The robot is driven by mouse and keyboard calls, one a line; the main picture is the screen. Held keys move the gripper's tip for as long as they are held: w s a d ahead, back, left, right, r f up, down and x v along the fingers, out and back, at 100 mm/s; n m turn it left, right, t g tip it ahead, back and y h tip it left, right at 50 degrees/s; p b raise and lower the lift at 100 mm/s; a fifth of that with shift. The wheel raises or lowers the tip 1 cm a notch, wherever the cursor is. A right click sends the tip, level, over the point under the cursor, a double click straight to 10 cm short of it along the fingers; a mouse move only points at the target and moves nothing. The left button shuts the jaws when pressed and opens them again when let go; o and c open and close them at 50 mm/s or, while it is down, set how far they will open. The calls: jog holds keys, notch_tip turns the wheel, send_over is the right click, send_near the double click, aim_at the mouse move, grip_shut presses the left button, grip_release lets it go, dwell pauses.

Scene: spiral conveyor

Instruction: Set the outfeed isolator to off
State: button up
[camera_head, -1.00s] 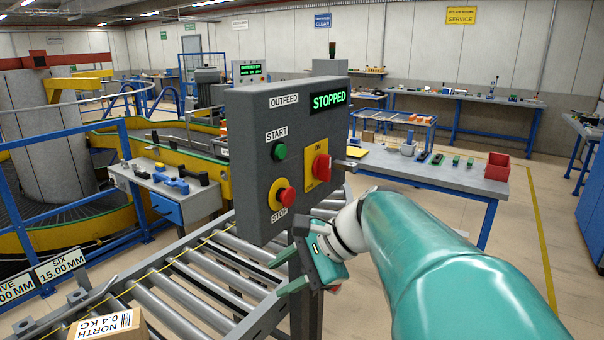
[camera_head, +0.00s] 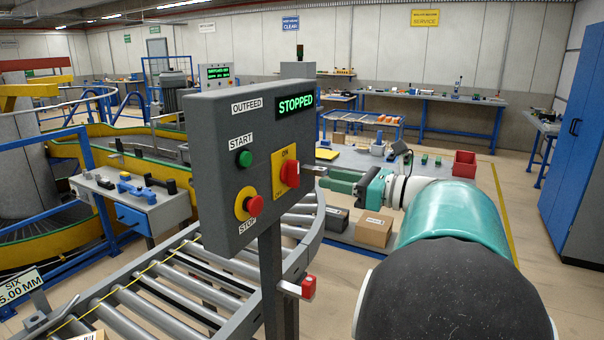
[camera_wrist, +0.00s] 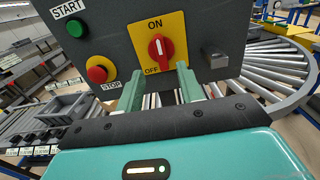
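The outfeed isolator (camera_head: 290,173) is a red rotary handle on a yellow plate at the right of the grey OUTFEED panel (camera_head: 205,125). In the wrist view the handle (camera_wrist: 161,47) stands about upright, with ON above it and OFF at the plate's lower left. The panel display (camera_head: 296,105) reads STOPPED in green. My gripper (camera_head: 335,181) is to the right of the panel, at about the handle's height, fingers pointing toward it. In the wrist view my gripper's (camera_wrist: 160,70) green fingers are apart and empty, just below the handle. Contact with it does not show.
A green START button (camera_head: 244,158) and a red STOP button (camera_head: 249,204) on a yellow ring sit left of the isolator. A grey padlock-like block (camera_wrist: 214,55) sticks out at its right.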

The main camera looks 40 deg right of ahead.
aim_at(298, 172)
jog(key=x, duration=0.7)
jog(key=shift+w+a, duration=0.1)
jog(key=shift+w, duration=0.3)
grip_shut()
